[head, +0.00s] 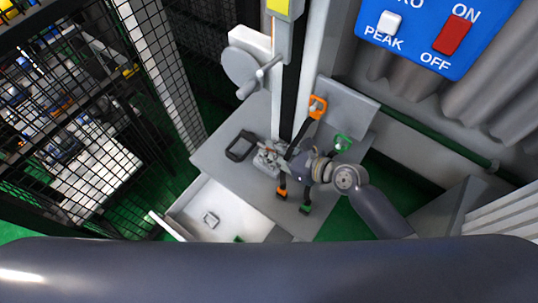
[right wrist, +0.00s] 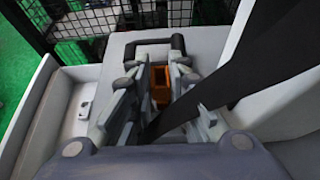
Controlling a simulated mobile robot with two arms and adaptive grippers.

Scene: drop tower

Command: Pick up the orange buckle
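The orange buckle (right wrist: 160,86) shows in the right wrist view, between the two fingers of my right gripper (right wrist: 158,78). The fingers look close against both its sides, and part of it is hidden by them. In the head view my right gripper (head: 268,158) is low over the grey table, beside the column, with only a trace of orange visible at it. A black strap (right wrist: 225,80) crosses the right wrist view just right of the fingers. My left gripper is not in view.
On the grey table (head: 222,135) lies a black frame-shaped handle (head: 241,146). An orange hook (head: 318,107) and a green hook (head: 342,143) are at the right. A white open drawer (head: 190,215) holds a small part. A black mesh fence (head: 70,110) stands left.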

